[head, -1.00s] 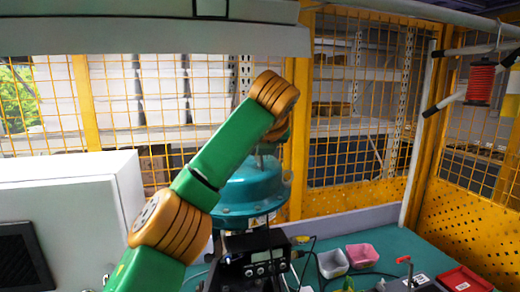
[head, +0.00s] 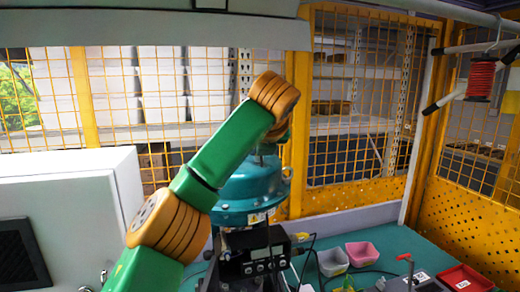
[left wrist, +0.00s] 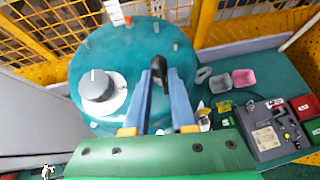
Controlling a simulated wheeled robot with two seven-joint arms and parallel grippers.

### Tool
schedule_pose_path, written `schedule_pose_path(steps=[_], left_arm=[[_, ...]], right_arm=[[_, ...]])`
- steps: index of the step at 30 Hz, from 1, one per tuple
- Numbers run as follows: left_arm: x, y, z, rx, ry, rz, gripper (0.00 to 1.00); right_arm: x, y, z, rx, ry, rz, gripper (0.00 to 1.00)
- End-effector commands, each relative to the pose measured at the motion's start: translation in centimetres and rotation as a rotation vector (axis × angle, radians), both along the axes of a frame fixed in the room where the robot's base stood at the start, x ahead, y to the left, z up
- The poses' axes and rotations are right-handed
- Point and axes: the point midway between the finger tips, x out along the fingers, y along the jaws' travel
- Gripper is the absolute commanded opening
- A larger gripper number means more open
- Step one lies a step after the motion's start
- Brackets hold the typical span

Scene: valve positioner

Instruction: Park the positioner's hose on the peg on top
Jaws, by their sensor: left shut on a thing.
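The teal domed actuator (head: 252,186) stands mid-bench in the head view, with the black positioner (head: 258,262) on its front. In the left wrist view the dome top (left wrist: 118,45) shows several small studs and a grey round knob (left wrist: 97,86) on a white ring. I cannot tell which part is the peg. My left gripper (left wrist: 165,78), with blue fingers, is over the dome's edge, right of the knob. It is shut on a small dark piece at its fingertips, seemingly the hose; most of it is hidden. My arm hides this gripper in the head view. My right gripper is not in view.
A white cabinet (head: 65,210) stands at the left. Pink (head: 362,253) and grey (head: 332,262) bins, a red tray (head: 464,279) and loose black cables are on the teal bench at right. Yellow mesh fencing encloses the back. A red spool (head: 481,78) hangs at upper right.

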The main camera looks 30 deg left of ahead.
Motion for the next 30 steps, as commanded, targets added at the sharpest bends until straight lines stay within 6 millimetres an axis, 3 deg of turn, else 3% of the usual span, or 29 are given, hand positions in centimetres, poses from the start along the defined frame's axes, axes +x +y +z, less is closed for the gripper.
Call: schedule_pose_path(steps=[3,4,7,17,24,30], left_arm=[[0.0,0.0,-0.3,0.000,0.000,0.000,0.00],[0.0,0.0,-0.2,0.000,0.000,0.000,0.32],[0.0,0.0,-0.1,0.000,0.000,0.000,0.59],[-0.3,-0.3,0.0,0.000,-0.001,-0.001,0.59],[-3.4,-2.9,2.8,0.001,-0.003,-0.002,0.59],[-4.5,-3.8,3.9,0.001,-0.001,0.000,0.59]], right_arm=[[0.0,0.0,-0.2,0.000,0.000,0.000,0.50],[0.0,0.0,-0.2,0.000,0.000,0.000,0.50],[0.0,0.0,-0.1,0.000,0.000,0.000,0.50],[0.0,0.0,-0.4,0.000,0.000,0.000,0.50],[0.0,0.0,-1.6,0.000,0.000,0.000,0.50],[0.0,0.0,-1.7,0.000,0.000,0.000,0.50]])
